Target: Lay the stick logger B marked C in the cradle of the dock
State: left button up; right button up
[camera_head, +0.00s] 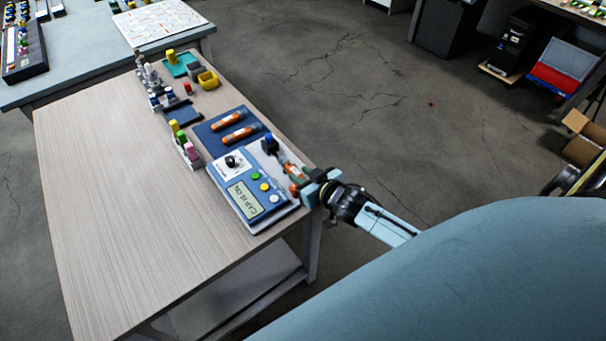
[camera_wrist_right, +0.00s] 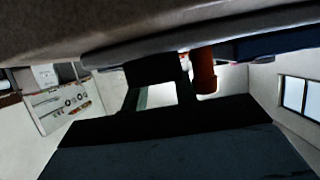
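Letter marks are unreadable. My left gripper is out of view.
A rack with coloured blocks (camera_head: 187,150) stands left of the dock. Small bins, including a yellow one (camera_head: 208,80), and several small parts sit at the back. The table's left half (camera_head: 110,190) is clear. Another bench (camera_head: 100,50) stands behind.

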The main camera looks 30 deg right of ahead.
jog(key=shift+w+a+r+p, duration=0.1)
jog(key=shift+a+r+p, duration=0.1)
jog(key=shift+r+p, duration=0.15)
jog(key=shift+a+r+p, duration=0.2)
jog(key=shift+r, duration=0.4)
jog(key=shift+o, duration=1)
jog(key=shift+r+p, duration=0.2)
jog(key=shift+p, duration=0.2)
jog(key=shift+r+p, duration=0.3)
jog(key=shift+d+r+p, duration=0.15)
jog(key=shift+r+p, duration=0.55)
jog(key=shift+p, duration=0.2)
notch_tip(320, 180, up, 3)
jog(key=p, duration=0.3)
jog(key=shift+d, duration=0.1)
